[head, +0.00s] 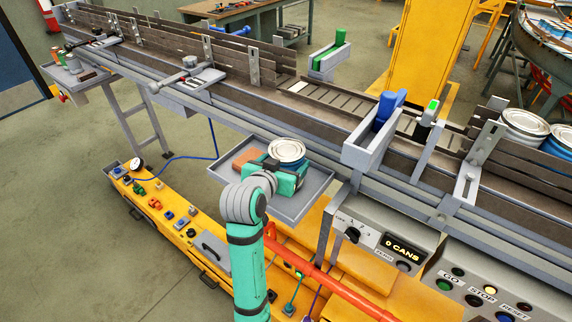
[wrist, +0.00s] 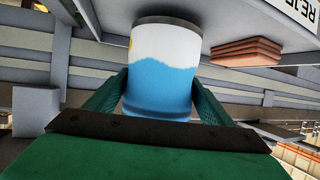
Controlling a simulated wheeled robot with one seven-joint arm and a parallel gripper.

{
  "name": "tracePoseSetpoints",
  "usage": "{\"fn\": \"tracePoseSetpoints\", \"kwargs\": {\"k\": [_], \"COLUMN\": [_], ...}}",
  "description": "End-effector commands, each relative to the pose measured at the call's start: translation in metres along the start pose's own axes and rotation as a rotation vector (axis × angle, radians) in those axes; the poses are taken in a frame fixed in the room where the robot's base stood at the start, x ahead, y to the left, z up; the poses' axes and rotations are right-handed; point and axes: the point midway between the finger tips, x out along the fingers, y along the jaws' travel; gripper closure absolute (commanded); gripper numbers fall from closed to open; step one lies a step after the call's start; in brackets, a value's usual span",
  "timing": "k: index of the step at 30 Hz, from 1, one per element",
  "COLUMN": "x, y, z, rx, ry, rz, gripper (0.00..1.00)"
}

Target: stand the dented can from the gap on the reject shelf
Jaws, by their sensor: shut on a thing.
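The can (head: 287,150) is upright in my gripper (head: 280,172) over the reject shelf (head: 312,193), a grey tray beside the conveyor. Its silver top faces the head camera. In the wrist view, which looks upside down, the blue and white can (wrist: 163,75) sits between both fingers of my gripper (wrist: 160,92), shut on its sides. The can's base overlaps the grey shelf surface (wrist: 270,25); it is at or very near the shelf, and contact cannot be told. No dent shows on the visible side.
A brown-red stack (head: 246,158) lies on the shelf left of the can; it also shows in the wrist view (wrist: 246,52). The shelf's right part is bare. The conveyor (head: 330,97) runs behind, with blue cans (head: 524,125) at right.

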Motion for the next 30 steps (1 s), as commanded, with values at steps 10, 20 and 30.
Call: {"fn": "tracePoseSetpoints", "kwargs": {"k": [10, 20, 30], "x": [0.0044, 0.0052, -0.0037], "y": [0.0007, -0.0006, -0.0011], "z": [0.0099, 0.0131, 0.0098], "rx": [0.0, -0.001, -0.001], "ry": [0.002, 0.001, 0.002], "rz": [0.001, -0.001, -0.002], "gripper": [0.54, 0.06, 0.06]}}
